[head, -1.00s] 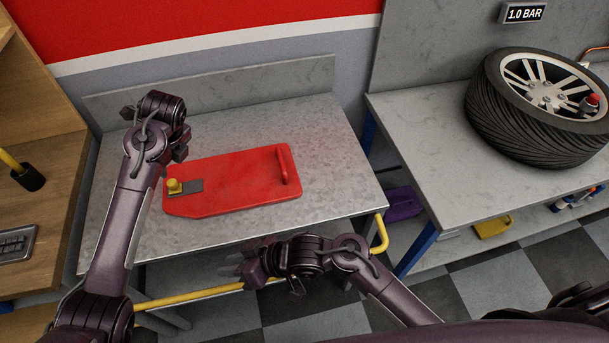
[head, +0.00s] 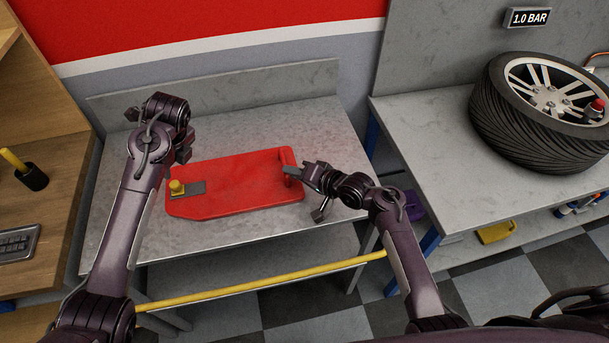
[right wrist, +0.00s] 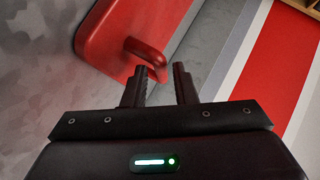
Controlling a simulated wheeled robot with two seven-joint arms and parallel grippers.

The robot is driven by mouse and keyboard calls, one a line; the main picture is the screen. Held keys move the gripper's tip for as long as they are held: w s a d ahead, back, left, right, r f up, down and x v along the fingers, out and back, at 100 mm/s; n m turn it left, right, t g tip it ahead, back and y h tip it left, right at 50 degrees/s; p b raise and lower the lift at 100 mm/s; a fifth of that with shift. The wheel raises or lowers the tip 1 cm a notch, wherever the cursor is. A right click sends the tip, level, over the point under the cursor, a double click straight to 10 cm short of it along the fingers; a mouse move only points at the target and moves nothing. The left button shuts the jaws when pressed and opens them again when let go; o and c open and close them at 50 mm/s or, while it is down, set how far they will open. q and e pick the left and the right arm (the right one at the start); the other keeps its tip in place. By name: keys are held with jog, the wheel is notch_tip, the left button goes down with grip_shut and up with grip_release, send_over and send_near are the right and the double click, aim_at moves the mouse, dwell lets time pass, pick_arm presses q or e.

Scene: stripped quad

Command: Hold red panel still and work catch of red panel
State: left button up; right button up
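The red panel (head: 240,182) lies flat on the metal workbench. Its catch, a yellow knob (head: 176,187) on a dark grey plate, is at the panel's left end. A red handle (head: 288,166) stands at its right end and also shows in the right wrist view (right wrist: 146,54). My right gripper (head: 287,170) is at the handle; in the right wrist view its fingers (right wrist: 160,72) are apart, with the handle's near end at or just beyond their tips. I see no grip on it. My left gripper (head: 184,148) is above the bench, behind the catch; its fingers are too small to read.
The metal workbench (head: 270,118) has bare room behind and in front of the panel. A yellow rail (head: 260,280) runs along its front. A second bench (head: 430,130) with a tyre (head: 540,110) stands at right. A wooden shelf unit (head: 50,190) is at left.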

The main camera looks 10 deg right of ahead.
jog(key=shift+x, duration=1.8)
